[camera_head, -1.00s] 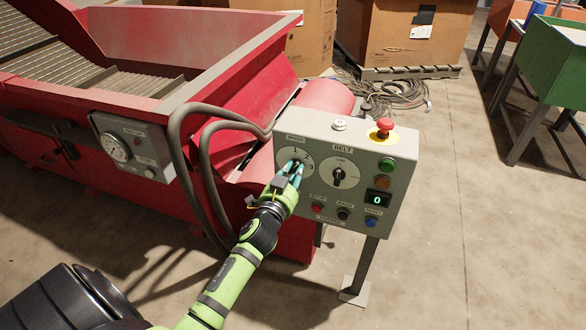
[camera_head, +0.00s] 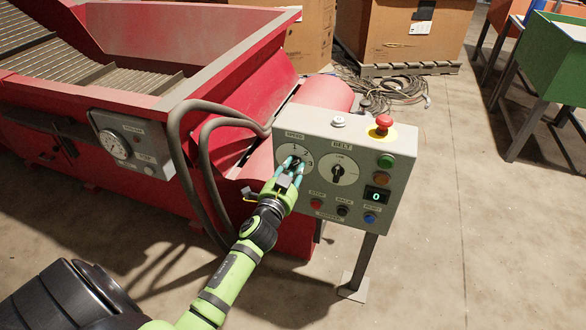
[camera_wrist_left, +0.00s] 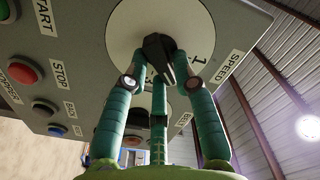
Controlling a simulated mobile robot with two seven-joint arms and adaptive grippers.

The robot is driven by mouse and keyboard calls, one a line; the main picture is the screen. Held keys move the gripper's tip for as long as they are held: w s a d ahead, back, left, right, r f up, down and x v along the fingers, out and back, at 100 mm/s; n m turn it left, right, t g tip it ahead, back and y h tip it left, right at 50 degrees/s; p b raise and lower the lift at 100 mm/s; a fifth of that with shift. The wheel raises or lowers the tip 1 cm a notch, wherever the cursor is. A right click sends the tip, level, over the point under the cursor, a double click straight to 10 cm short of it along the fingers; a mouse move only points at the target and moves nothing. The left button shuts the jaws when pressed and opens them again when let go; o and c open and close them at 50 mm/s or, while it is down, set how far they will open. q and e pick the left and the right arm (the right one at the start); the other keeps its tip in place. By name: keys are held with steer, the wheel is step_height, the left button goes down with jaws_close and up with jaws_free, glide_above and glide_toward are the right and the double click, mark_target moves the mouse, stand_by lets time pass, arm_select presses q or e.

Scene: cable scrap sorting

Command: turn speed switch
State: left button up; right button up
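The speed switch is a black knob (camera_wrist_left: 158,52) on a round white dial (camera_head: 284,153) at the upper left of the grey control box (camera_head: 335,205). The dial carries numbers and a SPEED label (camera_wrist_left: 228,66). My left gripper (camera_head: 296,164) is at this dial. In the left wrist view its teal fingers (camera_wrist_left: 160,62) close around the knob, with fingertips on both sides of it. The fingers partly cover the dial in the head view, so the knob's exact pointing there is hard to read. My right gripper is not in view.
Right of it are the BELT dial (camera_head: 338,175), a red emergency button (camera_head: 383,121), green (camera_head: 386,161) and orange (camera_head: 382,179) buttons and a display reading 0 (camera_head: 376,196). Grey hoses (camera_head: 186,150) loop close left of my arm. A red machine (camera_head: 190,55) stands behind. Floor at right is clear.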

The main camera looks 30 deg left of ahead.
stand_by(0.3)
arm_select(q)
steer(key=v, duration=1.2)
